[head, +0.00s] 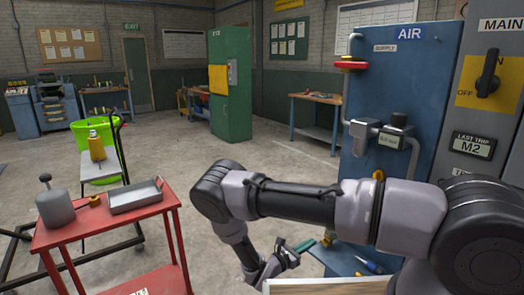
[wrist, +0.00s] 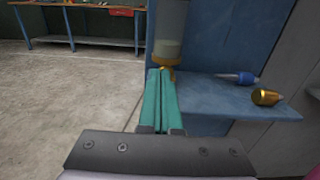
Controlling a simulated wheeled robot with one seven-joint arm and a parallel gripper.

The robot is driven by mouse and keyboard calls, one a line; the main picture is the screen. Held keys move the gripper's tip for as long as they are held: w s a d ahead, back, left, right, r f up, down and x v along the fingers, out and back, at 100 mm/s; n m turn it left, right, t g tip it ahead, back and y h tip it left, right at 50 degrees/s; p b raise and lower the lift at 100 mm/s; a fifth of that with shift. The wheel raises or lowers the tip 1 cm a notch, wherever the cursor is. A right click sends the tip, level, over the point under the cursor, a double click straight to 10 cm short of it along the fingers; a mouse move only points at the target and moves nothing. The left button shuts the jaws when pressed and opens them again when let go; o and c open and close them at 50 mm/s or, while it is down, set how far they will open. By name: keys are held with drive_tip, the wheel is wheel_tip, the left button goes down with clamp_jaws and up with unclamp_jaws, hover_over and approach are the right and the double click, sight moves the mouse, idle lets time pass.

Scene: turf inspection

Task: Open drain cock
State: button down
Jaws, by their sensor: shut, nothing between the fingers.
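The drain cock (wrist: 169,68) is a small brass-coloured fitting at the bottom of a clear filter bowl (wrist: 168,48). A brass part (head: 328,238) also shows below my arm in the head view, by the blue air panel. My gripper (wrist: 160,75) has teal fingers, shut with nothing between them. In the wrist view the fingertips overlap the lower front of the drain cock; whether they touch it I cannot tell. In the head view my gripper (head: 306,243) is just left of the brass part. My arm hides most of the bowl there.
A blue shelf (wrist: 228,101) under the bowl holds a blue-handled tool (wrist: 237,78) and a brass fitting (wrist: 266,97). The blue air panel (head: 394,90) carries a red valve handle (head: 351,65). A red cart (head: 95,228) stands at left. Open floor lies between.

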sight(326, 242)
drive_tip(key=shift+x, duration=2.35)
drive_tip(key=shift+s+d+f, duration=0.1)
drive_tip(key=shift+s+f, duration=0.1)
drive_tip(key=shift+f, duration=0.35)
drive_tip(key=shift+s+d, duration=0.15)
drive_tip(key=shift+s, duration=0.1)
drive_tip(key=shift+s+d, duration=0.25)
drive_tip(key=shift+s, duration=0.05)
drive_tip(key=shift+s, duration=0.1)
drive_tip(key=shift+r, duration=0.15)
